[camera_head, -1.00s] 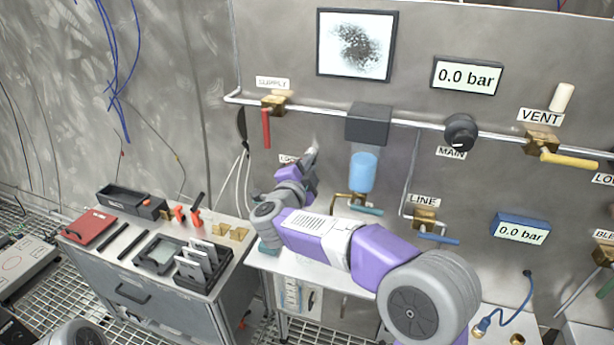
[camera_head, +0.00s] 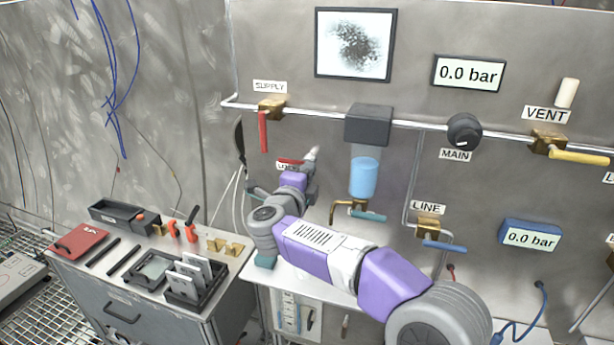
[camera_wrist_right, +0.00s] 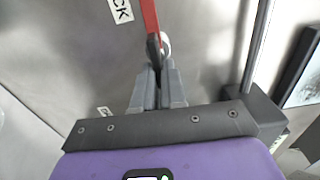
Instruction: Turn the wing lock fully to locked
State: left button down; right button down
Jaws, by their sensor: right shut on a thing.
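The wing lock shows in the head view as a short red bar (camera_head: 290,161) on the grey panel, beside a partly covered label that seems to read LOCK (camera_head: 284,168). It lies roughly level there. In the right wrist view the red wing (camera_wrist_right: 149,16) runs down from the top edge towards my fingertips, beside a label ending in CK (camera_wrist_right: 120,10). My right gripper (camera_wrist_right: 158,72) is shut on the wing's end; a dark piece and a white round part show at the tips. In the head view my right gripper (camera_head: 308,168) is at the panel. My left gripper is out of view.
The red-handled SUPPLY valve (camera_head: 263,130) is above left of the lock. A filter with a blue bowl (camera_head: 363,177) is close on the right, with a teal-handled valve (camera_head: 368,216) below. A bench with tools and trays (camera_head: 160,265) stands at the lower left.

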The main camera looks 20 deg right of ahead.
jog(key=c, duration=1.2)
grip_release()
jog(key=v, duration=0.7)
jog(key=shift+s+a, duration=0.2)
jog(key=shift+s, duration=0.05)
